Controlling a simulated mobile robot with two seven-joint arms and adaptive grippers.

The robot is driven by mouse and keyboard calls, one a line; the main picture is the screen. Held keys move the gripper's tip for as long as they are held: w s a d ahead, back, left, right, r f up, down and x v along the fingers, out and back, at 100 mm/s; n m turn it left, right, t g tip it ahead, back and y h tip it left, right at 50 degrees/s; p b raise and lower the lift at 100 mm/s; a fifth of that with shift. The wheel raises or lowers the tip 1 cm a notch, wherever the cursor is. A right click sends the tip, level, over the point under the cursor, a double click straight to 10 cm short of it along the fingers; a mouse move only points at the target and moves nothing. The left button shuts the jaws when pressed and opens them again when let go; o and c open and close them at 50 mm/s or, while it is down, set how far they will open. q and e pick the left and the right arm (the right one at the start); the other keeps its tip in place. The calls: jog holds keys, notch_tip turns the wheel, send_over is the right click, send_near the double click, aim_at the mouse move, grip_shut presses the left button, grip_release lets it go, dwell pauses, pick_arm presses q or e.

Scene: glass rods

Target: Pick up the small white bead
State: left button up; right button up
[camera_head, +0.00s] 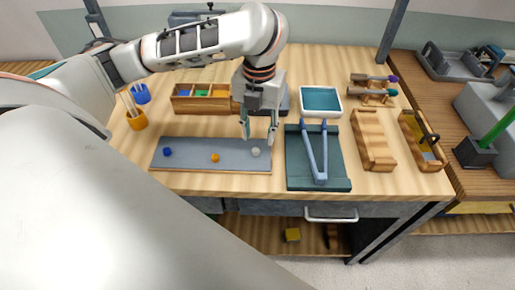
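The small white bead (255,152) lies on the grey tray (190,157), near its right end. An orange bead (215,157) and a blue bead (168,152) lie further left on the same tray. My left gripper (258,136) points down just above and behind the white bead. Its fingers are spread, with nothing seen between them. My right gripper is not in the picture.
A dark green board (334,180) with blue tongs (320,176) lies right of the tray. Behind are a wooden box (188,106) and a white-rimmed teal dish (304,113). Wooden holders (372,140) stand further right. The table's front edge is close to the tray.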

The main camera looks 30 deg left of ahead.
aim_at(256, 148)
pick_arm(q)
jog(key=shift+s+f, duration=0.1)
jog(key=shift+f, duration=0.45)
jog(key=f, duration=0.1)
jog(key=f+b, duration=0.2)
jog(key=shift+s+a+f, duration=0.1)
jog(key=shift+a+f, duration=0.1)
jog(key=shift+a, duration=0.1)
jog(key=shift+f, duration=0.3)
jog(key=c, duration=0.8)
